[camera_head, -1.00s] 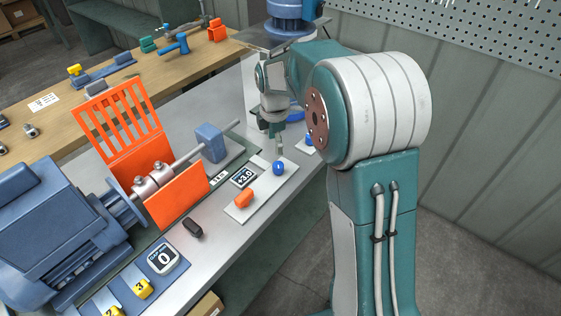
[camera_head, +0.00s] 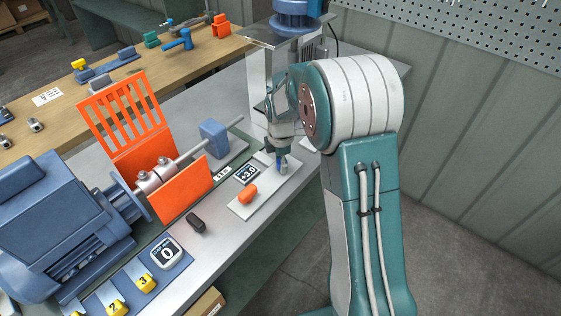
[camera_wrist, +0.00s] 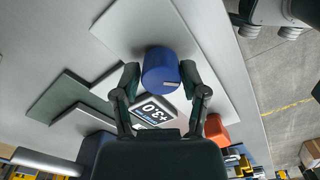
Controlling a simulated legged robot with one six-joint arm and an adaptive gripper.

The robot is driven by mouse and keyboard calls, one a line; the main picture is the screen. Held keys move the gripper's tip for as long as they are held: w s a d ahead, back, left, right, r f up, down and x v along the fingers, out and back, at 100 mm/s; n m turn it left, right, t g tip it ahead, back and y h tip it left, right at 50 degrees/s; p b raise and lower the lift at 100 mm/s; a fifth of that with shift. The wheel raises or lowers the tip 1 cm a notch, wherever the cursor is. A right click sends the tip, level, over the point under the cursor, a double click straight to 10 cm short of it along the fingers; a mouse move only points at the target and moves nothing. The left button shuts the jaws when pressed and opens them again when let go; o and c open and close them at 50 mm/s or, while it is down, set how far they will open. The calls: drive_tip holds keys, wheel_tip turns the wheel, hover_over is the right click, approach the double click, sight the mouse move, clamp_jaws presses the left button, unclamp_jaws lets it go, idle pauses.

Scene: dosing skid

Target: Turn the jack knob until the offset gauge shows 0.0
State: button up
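The blue jack knob (camera_wrist: 160,68) stands on a pale plate (camera_head: 240,209). In the wrist view it lies between my two gripper fingers (camera_wrist: 159,90), which are spread on either side of it; whether they touch it I cannot tell. In the head view my gripper (camera_head: 282,160) points down over the knob and hides most of it. The offset gauge (camera_head: 247,174) beside the knob reads +3.0, and it also shows in the wrist view (camera_wrist: 153,111).
An orange knob (camera_head: 247,193) sits on the same plate, close to the gauge. An orange guard (camera_head: 128,125) and a shaft stand to the left. A blue motor (camera_head: 55,225), a gauge showing 0 (camera_head: 167,252) and a black object (camera_head: 196,222) are nearer the front left.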

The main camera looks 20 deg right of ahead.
drive_tip(key=shift+d, duration=0.2)
clamp_jaws()
drive_tip(key=m, duration=0.6)
drive_tip(key=shift+m, duration=0.3)
drive_tip(key=m, duration=1.3)
drive_tip(key=shift+s+m, duration=0.1)
drive_tip(key=shift+m, duration=0.2)
drive_tip(key=m, duration=0.6)
drive_tip(key=shift+a+m, duration=0.1)
drive_tip(key=shift+m, duration=0.3)
